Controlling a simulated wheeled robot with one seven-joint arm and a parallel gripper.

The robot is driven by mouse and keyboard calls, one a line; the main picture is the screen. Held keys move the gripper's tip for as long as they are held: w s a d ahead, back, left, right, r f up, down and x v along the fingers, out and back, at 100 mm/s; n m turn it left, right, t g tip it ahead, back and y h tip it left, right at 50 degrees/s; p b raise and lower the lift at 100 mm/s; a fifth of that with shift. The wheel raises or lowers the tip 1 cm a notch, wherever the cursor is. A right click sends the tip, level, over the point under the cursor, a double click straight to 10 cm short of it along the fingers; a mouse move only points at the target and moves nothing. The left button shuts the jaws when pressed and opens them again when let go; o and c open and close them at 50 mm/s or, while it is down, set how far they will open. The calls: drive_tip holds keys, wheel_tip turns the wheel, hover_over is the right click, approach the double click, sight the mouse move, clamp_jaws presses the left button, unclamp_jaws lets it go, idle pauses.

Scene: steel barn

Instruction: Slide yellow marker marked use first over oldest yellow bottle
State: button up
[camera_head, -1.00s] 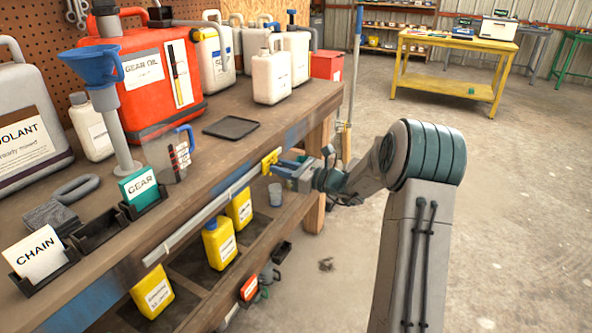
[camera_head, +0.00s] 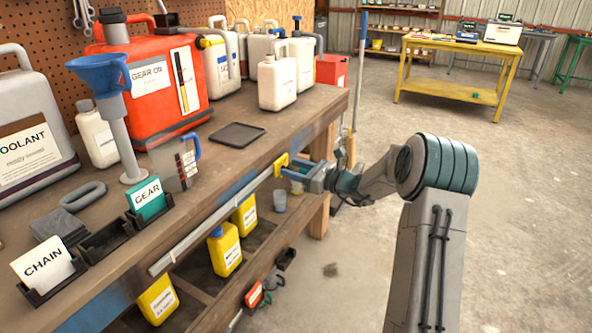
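A yellow marker (camera_head: 281,164) sits at the far end of the grey rail (camera_head: 205,231) along the bench's front edge. Its lettering is not readable. My gripper (camera_head: 289,169) is at the marker from the right, with two blue fingers reaching to it. I cannot tell whether they grip it. Below on the lower shelf stand yellow bottles: a far one (camera_head: 244,215), a middle one with a blue cap (camera_head: 224,248) and a near one (camera_head: 158,299). Their labels are too small to read. The bench top partly hides the far and near bottles. The marker is beyond the far bottle.
The bench top holds a black tray (camera_head: 237,134), a clear jug (camera_head: 178,163), a red gear oil can (camera_head: 150,85) and card holders. A small cup (camera_head: 279,201) stands below my gripper. A blue-topped pole (camera_head: 357,85) stands past the bench. The floor at right is clear.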

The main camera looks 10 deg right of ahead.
drive_tip(key=p+v, duration=0.1)
drive_tip(key=v, duration=1.2)
drive_tip(key=shift+s+d+p, duration=0.25)
drive_tip(key=shift+s+p, duration=0.05)
drive_tip(key=shift+p, duration=0.1)
drive_tip(key=s+a+r+n+g+h+p, duration=0.3)
drive_tip(key=s+a+r+n+g+p, duration=0.7)
drive_tip(key=s+a, duration=0.4)
drive_tip(key=s+d+r+n+h+p, duration=0.1)
drive_tip(key=s+r+n+h+p, duration=0.4)
drive_tip(key=s+n, duration=0.3)
drive_tip(key=s+d+r+n+t+h+p, duration=0.1)
drive_tip(key=s+d+r+n+h+p, duration=0.1)
drive_tip(key=s+r+n+h+p, duration=0.2)
drive_tip(key=s+r+n+h, duration=0.1)
drive_tip(key=s+r+n, duration=0.2)
drive_tip(key=s, duration=0.3)
drive_tip(key=shift+r+n+h+p, duration=0.2)
drive_tip(key=shift+n+h+p, duration=0.15)
drive_tip(key=shift+n+h, duration=0.05)
